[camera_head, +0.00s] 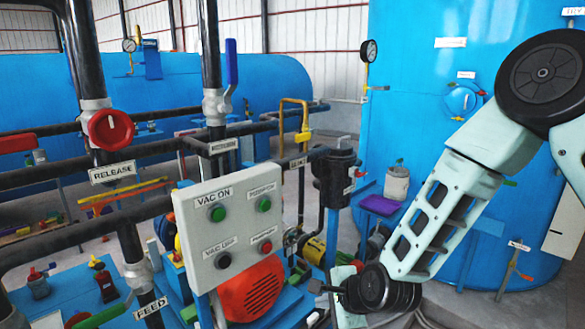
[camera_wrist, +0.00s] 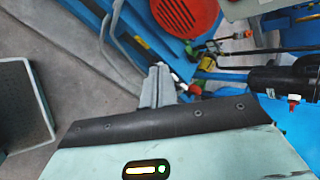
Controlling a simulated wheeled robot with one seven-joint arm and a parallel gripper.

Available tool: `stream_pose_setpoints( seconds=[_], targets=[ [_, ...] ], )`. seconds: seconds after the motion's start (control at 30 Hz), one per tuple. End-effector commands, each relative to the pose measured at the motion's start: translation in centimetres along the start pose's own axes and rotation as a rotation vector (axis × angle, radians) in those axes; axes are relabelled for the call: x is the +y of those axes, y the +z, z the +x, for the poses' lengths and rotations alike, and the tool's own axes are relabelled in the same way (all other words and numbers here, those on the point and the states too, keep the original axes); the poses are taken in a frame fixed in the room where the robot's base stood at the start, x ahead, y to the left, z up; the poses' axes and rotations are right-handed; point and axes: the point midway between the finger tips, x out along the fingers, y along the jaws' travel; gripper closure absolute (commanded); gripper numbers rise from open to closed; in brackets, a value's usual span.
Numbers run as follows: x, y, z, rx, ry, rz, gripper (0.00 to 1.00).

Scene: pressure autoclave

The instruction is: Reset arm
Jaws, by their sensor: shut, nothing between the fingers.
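My arm comes in from the right in the head view, with its lower end down near the bottom centre. My gripper (camera_wrist: 160,84) shows in the wrist view, where its grey fingers are together with nothing between them. The fingers point toward the floor and the blue skid beside the red motor cover (camera_wrist: 186,25). I cannot make out the fingers in the head view.
A grey control box (camera_head: 232,233) with several buttons stands left of my arm, above the red cover (camera_head: 252,288). A red RELEASE valve knob (camera_head: 110,130) sits on a black pipe. A blue tank (camera_head: 420,120) stands behind my arm. Grey floor (camera_wrist: 85,60) shows at left in the wrist view.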

Motion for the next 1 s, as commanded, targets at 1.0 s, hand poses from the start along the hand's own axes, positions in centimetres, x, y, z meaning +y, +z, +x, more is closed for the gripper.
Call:
stream_pose_setpoints(
  seconds=[1.0],
  targets=[
    [14.2,5.4,-23.7,-0.460,0.628,-1.788,1.00]
  ],
)
